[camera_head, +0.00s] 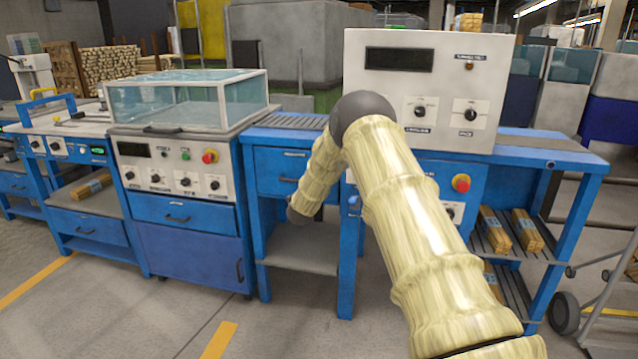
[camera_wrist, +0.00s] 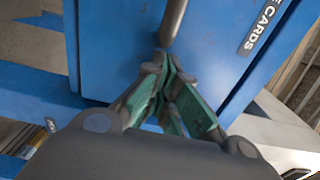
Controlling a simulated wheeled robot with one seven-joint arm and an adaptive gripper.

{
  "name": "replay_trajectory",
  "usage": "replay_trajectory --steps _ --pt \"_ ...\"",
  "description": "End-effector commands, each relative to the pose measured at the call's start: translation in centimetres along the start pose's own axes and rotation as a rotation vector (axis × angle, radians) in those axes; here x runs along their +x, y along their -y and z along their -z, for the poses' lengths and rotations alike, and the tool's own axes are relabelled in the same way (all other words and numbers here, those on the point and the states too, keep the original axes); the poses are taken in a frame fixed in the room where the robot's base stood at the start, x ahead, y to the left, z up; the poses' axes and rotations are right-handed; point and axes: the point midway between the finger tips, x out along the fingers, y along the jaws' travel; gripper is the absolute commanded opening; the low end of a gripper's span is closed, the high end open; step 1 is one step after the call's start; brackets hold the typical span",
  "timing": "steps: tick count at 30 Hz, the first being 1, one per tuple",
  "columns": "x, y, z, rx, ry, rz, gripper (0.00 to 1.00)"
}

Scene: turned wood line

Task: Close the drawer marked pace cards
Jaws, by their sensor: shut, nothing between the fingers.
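In the wrist view a blue drawer front (camera_wrist: 215,40) fills the upper middle. Its dark label (camera_wrist: 262,28) reads "E CARDS", the start cut off by the frame edge. A dark bar handle (camera_wrist: 174,20) stands out from this front. My gripper (camera_wrist: 166,72) is shut and empty, its green-padded fingers pointing at the blue front just below the handle. I cannot tell whether the tips touch it. In the head view a blue drawer (camera_head: 278,168) with a small unreadable label sits left of my arm, and looks nearly flush. My arm hides my gripper there.
A white control box (camera_head: 480,55) stands on the blue bench, right of my arm. Left is a blue cabinet (camera_head: 185,212) with knobs and a clear-sided case (camera_head: 215,95). A grey lower shelf (camera_head: 300,250) lies below the drawer. A wheeled cart (camera_head: 565,312) stands right; front-left floor is clear.

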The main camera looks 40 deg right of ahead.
Motion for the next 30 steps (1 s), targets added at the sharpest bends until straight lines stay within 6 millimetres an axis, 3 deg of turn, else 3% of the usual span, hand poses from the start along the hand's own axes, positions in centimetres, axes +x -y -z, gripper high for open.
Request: replay_trajectory --steps 5,18,24,30 --pt "-3.1 -0.1 -1.1 -0.002 0.008 -0.007 0.00" --pt "-11.0 -0.3 -1.4 -0.003 0.012 -0.010 0.00" --pt "-12.7 -0.4 -1.3 -0.003 0.011 -0.009 0.00" --pt "-13.0 -0.4 -1.3 -0.003 0.010 -0.009 0.00"
